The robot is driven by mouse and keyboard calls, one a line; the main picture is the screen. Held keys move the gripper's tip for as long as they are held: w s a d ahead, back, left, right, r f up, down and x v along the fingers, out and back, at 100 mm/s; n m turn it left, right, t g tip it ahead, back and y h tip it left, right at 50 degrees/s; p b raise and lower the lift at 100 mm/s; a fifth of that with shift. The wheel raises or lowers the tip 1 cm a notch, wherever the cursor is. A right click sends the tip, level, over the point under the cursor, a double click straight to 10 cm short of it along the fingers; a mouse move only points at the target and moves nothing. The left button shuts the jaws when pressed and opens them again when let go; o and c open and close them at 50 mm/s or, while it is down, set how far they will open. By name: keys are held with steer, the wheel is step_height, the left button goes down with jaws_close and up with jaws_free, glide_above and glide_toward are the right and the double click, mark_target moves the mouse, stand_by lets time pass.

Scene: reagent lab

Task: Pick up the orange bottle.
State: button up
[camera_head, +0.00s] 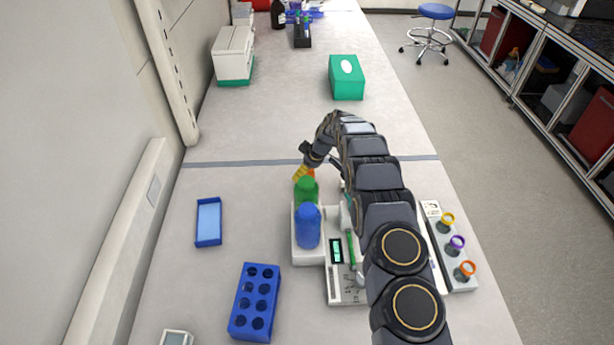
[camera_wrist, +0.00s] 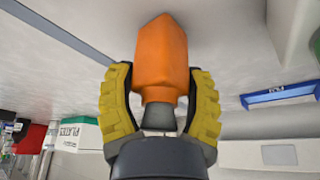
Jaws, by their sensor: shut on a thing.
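The orange bottle (camera_wrist: 161,60) fills the middle of the wrist view, between the two yellow fingers of my gripper (camera_wrist: 160,108). The fingers are shut on it from both sides, near its narrower end. In the head view only a bit of orange (camera_head: 310,174) shows behind the green bottle, beside the yellow fingers of my gripper (camera_head: 299,172). My arm and the green bottle hide most of it there. I cannot tell whether the orange bottle is clear of the surface under it.
A green bottle (camera_head: 306,190) and a blue bottle (camera_head: 308,227) stand close by on a white holder (camera_head: 308,257). A balance-like device (camera_head: 347,287) and a rack with coloured rings (camera_head: 458,262) lie right. A blue rack (camera_head: 254,303) and blue tray (camera_head: 208,222) stand left. Free table lies beyond.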

steer(key=shift+r, duration=0.1)
step_height(320, 180, up, 10)
steer(key=shift+f, duration=0.1)
stand_by(0.3)
